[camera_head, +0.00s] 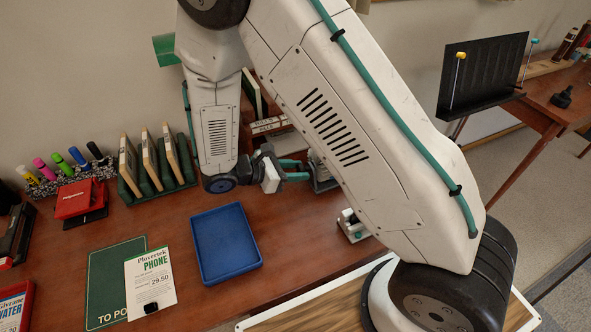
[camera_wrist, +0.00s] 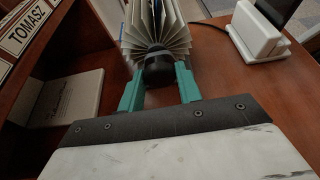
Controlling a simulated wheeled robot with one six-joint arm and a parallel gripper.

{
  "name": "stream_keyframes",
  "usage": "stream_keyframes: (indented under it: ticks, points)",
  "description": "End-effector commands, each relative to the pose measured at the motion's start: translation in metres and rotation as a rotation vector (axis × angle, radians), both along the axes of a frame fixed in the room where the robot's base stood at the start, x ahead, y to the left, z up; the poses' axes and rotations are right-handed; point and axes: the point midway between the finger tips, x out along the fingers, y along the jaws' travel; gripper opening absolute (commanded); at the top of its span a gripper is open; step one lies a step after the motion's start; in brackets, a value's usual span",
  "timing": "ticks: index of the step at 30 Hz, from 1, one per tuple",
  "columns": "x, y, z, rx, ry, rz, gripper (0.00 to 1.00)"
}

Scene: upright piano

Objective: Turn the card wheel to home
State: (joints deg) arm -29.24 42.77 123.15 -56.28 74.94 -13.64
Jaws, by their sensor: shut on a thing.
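The card wheel (camera_wrist: 156,25), a fan of pale cards, stands just beyond my gripper in the wrist view. A round black knob (camera_wrist: 158,70) is on its near side. My gripper (camera_wrist: 159,78) has its two teal fingers on either side of this knob and is shut on it. In the head view my gripper (camera_head: 300,170) reaches right, low over the desk. The card wheel there is mostly hidden behind my arm. I cannot read the cards or tell which one is at the front.
On the desk are a blue tray (camera_head: 226,242), a green file rack (camera_head: 155,178), a red box (camera_head: 78,202) and a row of markers (camera_head: 62,172). In the wrist view, a white device (camera_wrist: 258,32) stands right and a name plate "TOMASZ" (camera_wrist: 24,30) is upper left.

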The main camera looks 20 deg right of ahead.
Motion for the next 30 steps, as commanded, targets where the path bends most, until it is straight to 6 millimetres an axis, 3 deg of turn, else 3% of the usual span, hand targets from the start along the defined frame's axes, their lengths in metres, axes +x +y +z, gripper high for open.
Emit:
stream_keyframes:
  ticks: [2, 3, 5, 16, 30]
  points:
    - [0.0, 0.0, 0.0, 0.0, 0.0, 0.001, 0.12]
    - [0.0, 0.0, 0.0, 0.0, 0.0, 0.001, 0.4]
    - [0.0, 0.0, 0.0, 0.0, 0.0, 0.001, 0.55]
    - [0.001, 0.006, 0.002, 0.001, -0.003, 0.002, 0.55]
    - [0.001, 0.068, 0.028, 0.001, -0.002, 0.001, 0.55]
